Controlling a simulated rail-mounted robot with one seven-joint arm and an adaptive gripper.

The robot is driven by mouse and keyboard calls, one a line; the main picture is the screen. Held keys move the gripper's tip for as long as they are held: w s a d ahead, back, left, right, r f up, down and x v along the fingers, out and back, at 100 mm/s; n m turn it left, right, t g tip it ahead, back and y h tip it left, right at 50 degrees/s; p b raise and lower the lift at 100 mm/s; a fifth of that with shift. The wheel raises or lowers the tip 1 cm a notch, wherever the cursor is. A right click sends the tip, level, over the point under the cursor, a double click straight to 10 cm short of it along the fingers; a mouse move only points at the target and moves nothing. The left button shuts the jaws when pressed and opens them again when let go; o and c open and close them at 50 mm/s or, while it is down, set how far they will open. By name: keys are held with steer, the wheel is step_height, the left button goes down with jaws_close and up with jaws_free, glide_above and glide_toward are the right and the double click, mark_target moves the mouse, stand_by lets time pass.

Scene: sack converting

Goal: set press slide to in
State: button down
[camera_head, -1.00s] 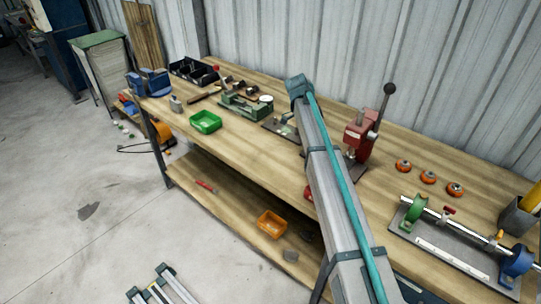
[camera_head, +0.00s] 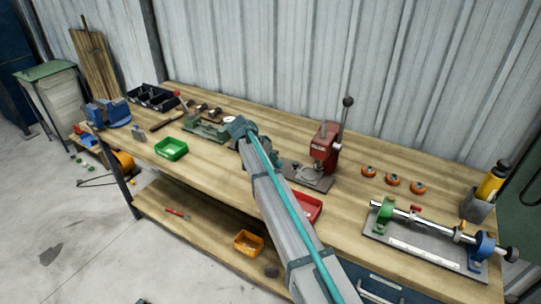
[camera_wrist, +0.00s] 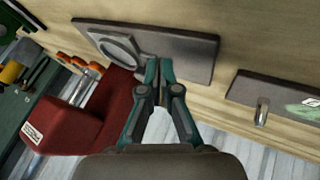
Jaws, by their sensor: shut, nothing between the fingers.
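The red press (camera_head: 325,150) with its black-knobbed lever stands on a grey base plate (camera_head: 312,181) on the workbench. A pale round ring, possibly the slide, lies on the plate before the press. In the wrist view the red press body (camera_wrist: 85,118) is at the left, and the plate (camera_wrist: 190,52) carries the ring (camera_wrist: 117,48) at its left part. My gripper (camera_wrist: 158,72) is shut and empty, its tips over the plate just right of the ring; contact cannot be told.
A plate with a green part (camera_wrist: 290,97) lies right of my gripper in the wrist view. A red bin (camera_head: 306,208) sits before the press, partly behind my arm. Orange rings (camera_head: 393,179) and a shaft fixture (camera_head: 425,240) are on the right. The corrugated wall is behind.

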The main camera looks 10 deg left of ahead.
mark_target(302, 178)
steer(key=p+x, duration=0.1)
steer(key=x, duration=0.2)
steer(key=shift+d+f, duration=0.1)
steer(key=shift+d, duration=0.1)
steer(key=shift+s+d+p, duration=0.2)
steer(key=shift+d+p, duration=0.1)
steer(key=shift+d, duration=0.25)
steer(key=shift+s+d+p, duration=0.25)
steer(key=shift+d, duration=0.3)
steer(key=shift+s+d+f, duration=0.15)
steer(key=shift+s+d, duration=0.05)
steer(key=shift+d, duration=0.55)
steer(key=shift+s+d, duration=0.1)
steer(key=shift+d, duration=0.1)
steer(key=d, duration=0.1)
steer(key=s+d+b, duration=0.1)
steer(key=d, duration=0.1)
steer(key=shift+s+d, duration=0.15)
steer(key=shift+d, duration=0.05)
